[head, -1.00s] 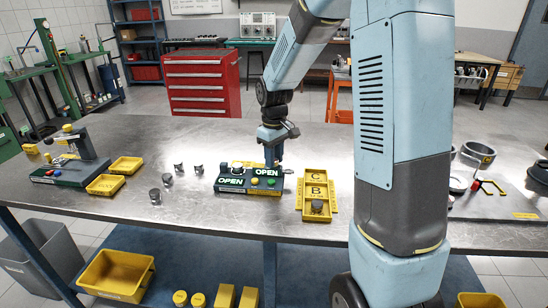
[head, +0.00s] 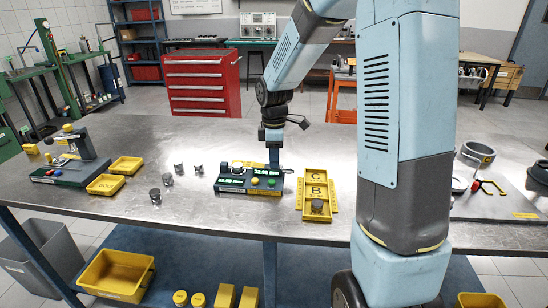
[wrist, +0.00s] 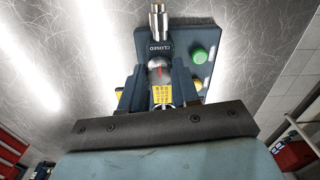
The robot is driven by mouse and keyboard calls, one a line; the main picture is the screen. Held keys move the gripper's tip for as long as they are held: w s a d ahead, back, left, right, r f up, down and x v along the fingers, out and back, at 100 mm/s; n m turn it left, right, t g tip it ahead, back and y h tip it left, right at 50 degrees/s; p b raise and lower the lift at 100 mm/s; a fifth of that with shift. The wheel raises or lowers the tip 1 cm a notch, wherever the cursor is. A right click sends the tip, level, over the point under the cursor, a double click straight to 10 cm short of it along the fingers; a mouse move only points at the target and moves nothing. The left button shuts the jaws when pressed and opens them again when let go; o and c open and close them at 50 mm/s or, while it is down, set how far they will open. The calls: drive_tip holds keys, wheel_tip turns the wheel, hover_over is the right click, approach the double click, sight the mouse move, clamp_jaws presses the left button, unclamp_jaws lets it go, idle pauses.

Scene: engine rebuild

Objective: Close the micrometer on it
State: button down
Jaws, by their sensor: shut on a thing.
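The micrometer station (head: 251,184) is a dark green box on the bench with two displays showing light green characters, a yellow button and a green button. The green button also shows in the wrist view (wrist: 199,56). My gripper (head: 272,165) comes down on its back right. In the wrist view my dark fingers (wrist: 159,80) are shut around a round metal knob (wrist: 158,68) with a red line. The word CLOSED is on the dark part beyond it, and a metal barrel (wrist: 158,22) extends past that. A part between the measuring faces cannot be made out.
A yellow tray (head: 317,186) lettered C and B stands just right, with a grey cylindrical part (head: 317,207) at its near end. Several small metal cylinders (head: 155,196) stand to the left. Another gauge stand (head: 70,165) and yellow trays (head: 127,165) are farther left.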

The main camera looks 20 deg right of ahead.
drive_tip(key=shift+w+r+n, duration=0.1)
drive_tip(key=shift+n, duration=0.2)
drive_tip(key=c, duration=0.8)
unclamp_jaws()
wheel_tip(320, 180, up, 14)
drive_tip(key=shift+f, duration=0.2)
